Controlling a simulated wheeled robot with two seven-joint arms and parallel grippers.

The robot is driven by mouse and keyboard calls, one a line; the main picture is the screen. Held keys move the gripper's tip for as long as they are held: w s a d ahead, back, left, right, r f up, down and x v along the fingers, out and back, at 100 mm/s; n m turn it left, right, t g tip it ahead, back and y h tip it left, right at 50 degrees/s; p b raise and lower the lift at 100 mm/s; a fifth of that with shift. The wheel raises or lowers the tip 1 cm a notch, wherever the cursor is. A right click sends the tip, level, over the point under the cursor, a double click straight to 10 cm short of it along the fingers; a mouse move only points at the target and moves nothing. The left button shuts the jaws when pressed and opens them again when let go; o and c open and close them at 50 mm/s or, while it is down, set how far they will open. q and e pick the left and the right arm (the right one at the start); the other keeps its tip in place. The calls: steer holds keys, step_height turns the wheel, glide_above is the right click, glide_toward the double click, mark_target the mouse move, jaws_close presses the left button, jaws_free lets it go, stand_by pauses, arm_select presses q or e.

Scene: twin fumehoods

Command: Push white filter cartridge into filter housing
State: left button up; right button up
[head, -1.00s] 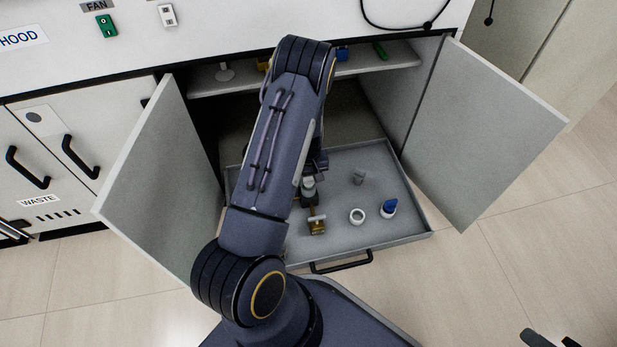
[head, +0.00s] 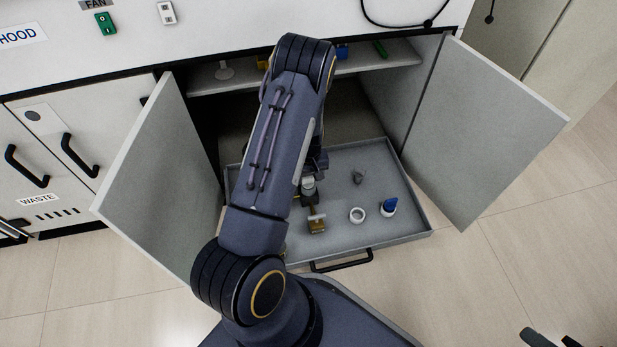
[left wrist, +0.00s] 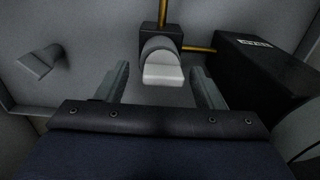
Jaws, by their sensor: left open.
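The white filter cartridge (left wrist: 163,74) shows in the left wrist view between the two fingers of my left gripper (left wrist: 161,84). The gripper is open, with a gap on both sides of the cartridge. The cartridge's far end meets a grey round part at a dark block, which looks like the filter housing (left wrist: 160,34). How deep it sits cannot be told. Brass pipes run from this block. In the head view my left arm reaches down over the pulled-out tray and hides most of the gripper and housing. Dark parts at the lower right edge may be my right gripper (head: 552,339).
The grey tray (head: 405,228) also holds a white ring (head: 357,215), a blue-topped item (head: 389,207), a small grey piece (head: 358,177) and a brass fitting (head: 316,222). Open cabinet doors stand left (head: 160,180) and right (head: 480,130). A black box (left wrist: 262,72) is close to the right finger.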

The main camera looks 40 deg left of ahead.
arm_select(q)
step_height(320, 180, up, 6)
steer(key=shift+r+p, duration=0.1)
steer(key=shift+p, duration=1.15)
steer(key=shift+r, duration=0.35)
steer(key=shift+r, duration=0.1)
steer(key=s+d+r+m+t+h, duration=0.1)
steer(key=s+d+r, duration=0.15)
steer(key=r, duration=0.55)
steer(key=s+d+r+m+t+h, duration=0.15)
steer(key=d+r, duration=0.25)
steer(key=r, duration=0.4)
steer(key=s+d+r+m+t+h, duration=0.1)
steer(key=s+d+r, duration=0.15)
steer(key=r, duration=0.55)
steer(key=s+d+r+m+t, duration=0.1)
steer(key=s+d+r+m, duration=0.25)
steer(key=s, duration=0.35)
steer(key=s+d+r+m+t, duration=0.1)
steer(key=s+d+r+m, duration=0.2)
steer(key=s, duration=0.5)
step_height(320, 180, up, 37)
steer(key=d+n+p, duration=0.1)
steer(key=p, duration=3.5)
steer(key=shift+w+f+n+p, duration=0.15)
steer(key=shift+f+n+p, duration=0.05)
steer(key=shift+n+p, duration=0.1)
